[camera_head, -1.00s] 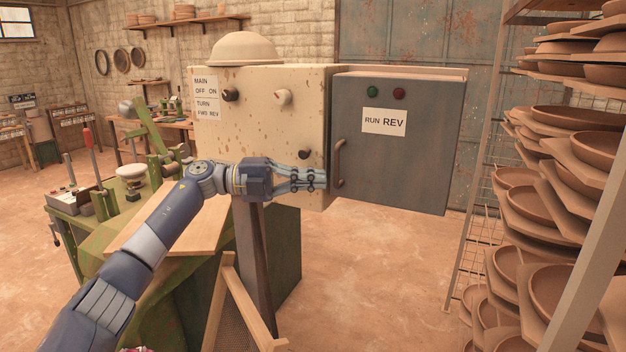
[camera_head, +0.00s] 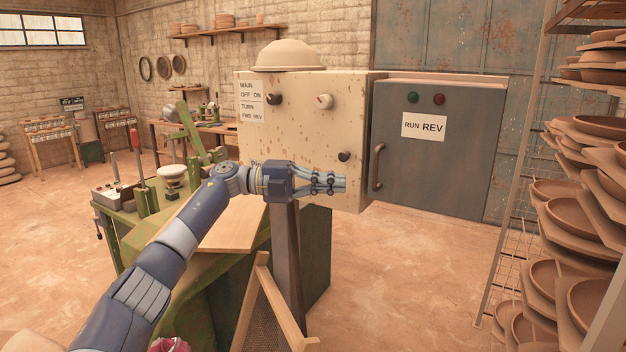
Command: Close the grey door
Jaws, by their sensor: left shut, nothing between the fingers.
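The grey door (camera_head: 440,165) is on the right part of the cream control cabinet (camera_head: 300,135). It carries a green and a red button, a "RUN REV" label and a brown handle (camera_head: 377,167) along its left edge. I cannot tell whether the door sits fully flush. My left gripper (camera_head: 345,183) is shut and empty, in front of the cream face's lower right edge. Its fingertips point right, toward the handle, and appear apart from it. My right gripper is not in view.
A rack of brown clay dishes (camera_head: 590,190) stands at the right. A green bench (camera_head: 130,225) with a wooden board (camera_head: 235,222) is left of the cabinet. A wooden frame (camera_head: 262,310) leans below my left arm. Open floor (camera_head: 420,280) lies below the door.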

